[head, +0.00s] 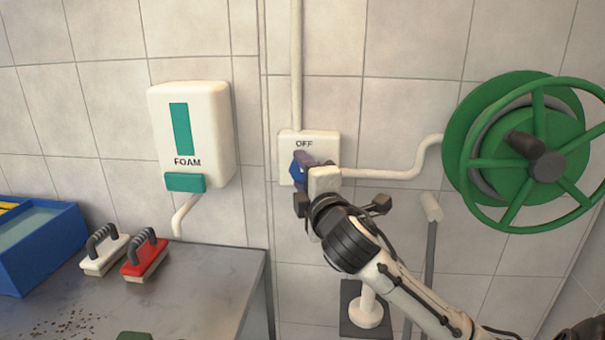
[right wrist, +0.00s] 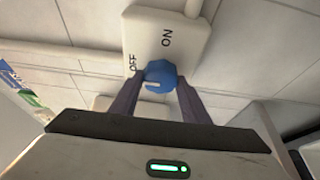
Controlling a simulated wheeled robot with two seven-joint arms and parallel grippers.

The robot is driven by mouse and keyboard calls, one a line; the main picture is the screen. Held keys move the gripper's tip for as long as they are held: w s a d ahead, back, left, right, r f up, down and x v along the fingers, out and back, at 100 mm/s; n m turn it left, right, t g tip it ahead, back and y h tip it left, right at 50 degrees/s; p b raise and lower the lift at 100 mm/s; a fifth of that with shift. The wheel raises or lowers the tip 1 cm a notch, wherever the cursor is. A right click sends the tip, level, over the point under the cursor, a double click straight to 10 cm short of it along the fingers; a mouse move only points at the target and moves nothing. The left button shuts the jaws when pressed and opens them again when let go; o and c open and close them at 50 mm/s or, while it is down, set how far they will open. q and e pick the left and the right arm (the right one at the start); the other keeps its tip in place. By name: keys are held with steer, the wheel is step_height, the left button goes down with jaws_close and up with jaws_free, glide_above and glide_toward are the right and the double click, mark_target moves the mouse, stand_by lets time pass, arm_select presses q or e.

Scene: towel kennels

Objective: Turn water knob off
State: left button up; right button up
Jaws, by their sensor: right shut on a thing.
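The blue water knob (head: 299,170) sits on a white wall box (head: 296,138) marked OFF in the head view. In the right wrist view the knob (right wrist: 160,76) lies between my right gripper's two fingers (right wrist: 158,100), which are shut on it. The box (right wrist: 200,45) there shows both OFF and ON labels. A white mark on the knob's face points toward the left, below the OFF label. In the head view my right gripper (head: 304,178) covers the lower right part of the box and much of the knob. My left gripper is not in view.
A green hose reel (head: 482,115) hangs at right, joined to the box by a white pipe. A FOAM dispenser (head: 190,128) hangs at left. A metal table (head: 190,290) holds a white brush (head: 104,256), a red brush (head: 145,258) and a blue bin (head: 40,250).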

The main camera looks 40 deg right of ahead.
stand_by(0.4)
steer(key=o, duration=1)
steer(key=shift+a, duration=0.1)
